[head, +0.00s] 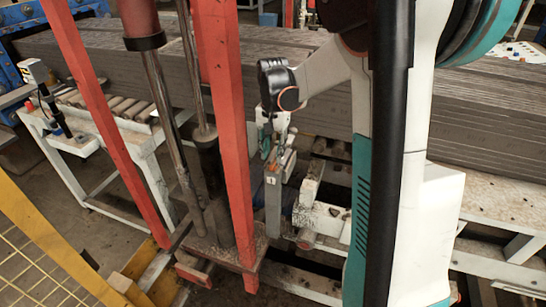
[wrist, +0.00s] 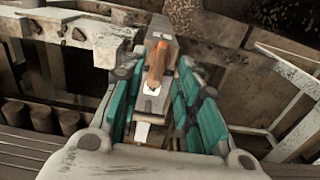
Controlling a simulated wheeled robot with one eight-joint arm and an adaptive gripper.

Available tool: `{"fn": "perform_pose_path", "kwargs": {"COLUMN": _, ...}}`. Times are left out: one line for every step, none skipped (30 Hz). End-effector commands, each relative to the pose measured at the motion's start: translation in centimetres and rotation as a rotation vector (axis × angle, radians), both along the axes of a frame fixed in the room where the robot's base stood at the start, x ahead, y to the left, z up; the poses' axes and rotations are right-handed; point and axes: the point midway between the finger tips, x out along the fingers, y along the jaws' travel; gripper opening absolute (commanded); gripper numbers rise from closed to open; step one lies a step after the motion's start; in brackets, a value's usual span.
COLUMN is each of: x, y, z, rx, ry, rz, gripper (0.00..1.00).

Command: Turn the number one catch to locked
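The number one catch is a grey upright post (head: 273,210) with a small white label marked 1 near its top. It has an orange lever, which shows in the wrist view (wrist: 157,66) and points roughly along the view. A pale plate with a dark mark lies at the lever's near end. My gripper (head: 277,147) is over the top of the post. In the wrist view its teal fingers (wrist: 156,72) stand apart on either side of the lever, with gaps showing on both sides. Whether a finger touches the lever cannot be told. My arm hides part of the surroundings in the head view.
A red frame post (head: 226,120) and metal rods stand just left of the catch. A long stack of grey boards (head: 490,125) runs behind. A white roller stand (head: 70,138) is at the left, and a yellow barrier (head: 45,245) at the lower left.

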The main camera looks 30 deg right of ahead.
Motion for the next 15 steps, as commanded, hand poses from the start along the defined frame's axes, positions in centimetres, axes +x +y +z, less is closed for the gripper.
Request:
{"fn": "perform_pose_path", "kwargs": {"x": 0.0, "y": 0.0, "z": 1.2, "rx": 0.000, "ry": 0.000, "rz": 0.000, "gripper": 0.30}}
{"fn": "perform_pose_path", "kwargs": {"x": 0.0, "y": 0.0, "z": 1.8, "rx": 0.000, "ry": 0.000, "rz": 0.000, "gripper": 0.30}}
{"fn": "perform_pose_path", "kwargs": {"x": 0.0, "y": 0.0, "z": 2.7, "rx": 0.000, "ry": 0.000, "rz": 0.000, "gripper": 0.30}}
{"fn": "perform_pose_path", "kwargs": {"x": 0.0, "y": 0.0, "z": 3.3, "rx": 0.000, "ry": 0.000, "rz": 0.000, "gripper": 0.30}}
{"fn": "perform_pose_path", "kwargs": {"x": 0.0, "y": 0.0, "z": 3.9, "rx": 0.000, "ry": 0.000, "rz": 0.000, "gripper": 0.30}}
{"fn": "perform_pose_path", "kwargs": {"x": 0.0, "y": 0.0, "z": 4.7, "rx": 0.000, "ry": 0.000, "rz": 0.000, "gripper": 0.30}}
{"fn": "perform_pose_path", "kwargs": {"x": 0.0, "y": 0.0, "z": 5.2, "rx": 0.000, "ry": 0.000, "rz": 0.000, "gripper": 0.30}}
{"fn": "perform_pose_path", "kwargs": {"x": 0.0, "y": 0.0, "z": 5.7, "rx": 0.000, "ry": 0.000, "rz": 0.000, "gripper": 0.30}}
{"fn": "perform_pose_path", "kwargs": {"x": 0.0, "y": 0.0, "z": 6.4, "rx": 0.000, "ry": 0.000, "rz": 0.000, "gripper": 0.30}}
{"fn": "perform_pose_path", "kwargs": {"x": 0.0, "y": 0.0, "z": 6.8, "rx": 0.000, "ry": 0.000, "rz": 0.000, "gripper": 0.30}}
{"fn": "perform_pose_path", "kwargs": {"x": 0.0, "y": 0.0, "z": 7.2, "rx": 0.000, "ry": 0.000, "rz": 0.000, "gripper": 0.30}}
{"fn": "perform_pose_path", "kwargs": {"x": 0.0, "y": 0.0, "z": 7.6, "rx": 0.000, "ry": 0.000, "rz": 0.000, "gripper": 0.30}}
{"fn": "perform_pose_path", "kwargs": {"x": 0.0, "y": 0.0, "z": 7.9, "rx": 0.000, "ry": 0.000, "rz": 0.000, "gripper": 0.30}}
{"fn": "perform_pose_path", "kwargs": {"x": 0.0, "y": 0.0, "z": 8.1, "rx": 0.000, "ry": 0.000, "rz": 0.000, "gripper": 0.30}}
{"fn": "perform_pose_path", "kwargs": {"x": 0.0, "y": 0.0, "z": 8.4, "rx": 0.000, "ry": 0.000, "rz": 0.000, "gripper": 0.30}}
